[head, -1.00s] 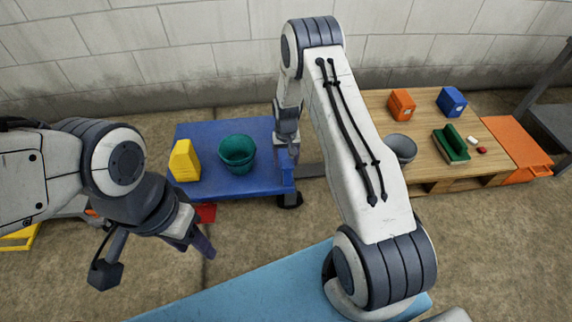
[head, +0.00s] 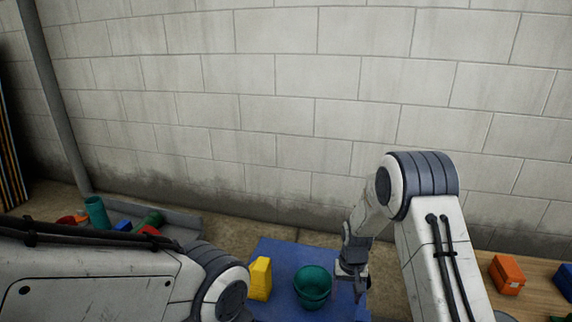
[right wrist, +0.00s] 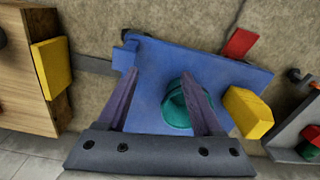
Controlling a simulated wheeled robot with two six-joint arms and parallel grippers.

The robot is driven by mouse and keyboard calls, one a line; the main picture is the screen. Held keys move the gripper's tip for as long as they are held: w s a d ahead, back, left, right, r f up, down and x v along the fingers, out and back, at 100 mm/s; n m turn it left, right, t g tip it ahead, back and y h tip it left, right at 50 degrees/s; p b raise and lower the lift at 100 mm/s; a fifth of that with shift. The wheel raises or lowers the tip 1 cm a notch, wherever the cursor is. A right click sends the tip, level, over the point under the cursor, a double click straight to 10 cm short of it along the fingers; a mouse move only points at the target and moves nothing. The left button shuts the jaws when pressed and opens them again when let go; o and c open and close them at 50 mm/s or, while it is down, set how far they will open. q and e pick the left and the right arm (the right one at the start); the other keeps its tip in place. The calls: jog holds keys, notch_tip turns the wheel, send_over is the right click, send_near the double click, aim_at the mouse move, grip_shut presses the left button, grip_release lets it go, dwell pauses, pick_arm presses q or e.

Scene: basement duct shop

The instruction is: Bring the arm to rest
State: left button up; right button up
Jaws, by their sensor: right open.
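My right arm (head: 435,240) comes in from the lower right in the head view. Its gripper (head: 352,285) hangs over the right edge of the blue cart, right of the teal bucket. In the right wrist view, my right gripper's fingers (right wrist: 160,100) are spread apart with nothing held between them. The teal bucket (right wrist: 175,105) shows beyond the right finger, partly covered by it. My left arm (head: 110,280) crosses the lower left of the head view, and its gripper is out of the frame.
The blue cart (head: 275,260) bears the teal bucket (head: 313,285) and a yellow block (head: 260,278). A wooden table with an orange box (head: 507,274) stands right. A grey tray (head: 180,222) with several coloured items is at left. A block wall (head: 300,110) rises behind.

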jog(key=s+a+r+n, duration=0.5)
jog(key=s+a+r, duration=0.75)
jog(key=r, duration=0.35)
jog(key=s+r+n, duration=0.2)
jog(key=s+r, duration=0.1)
jog(key=s, duration=0.6)
jog(key=s+r+n, duration=0.2)
jog(key=s+r, duration=0.1)
jog(key=s, duration=0.6)
notch_tip(320, 180, up, 38)
jog(key=p, duration=3.9)
jog(key=shift+a+y, duration=0.4)
jog(key=shift+f, duration=0.15)
jog(key=shift+d, duration=0.1)
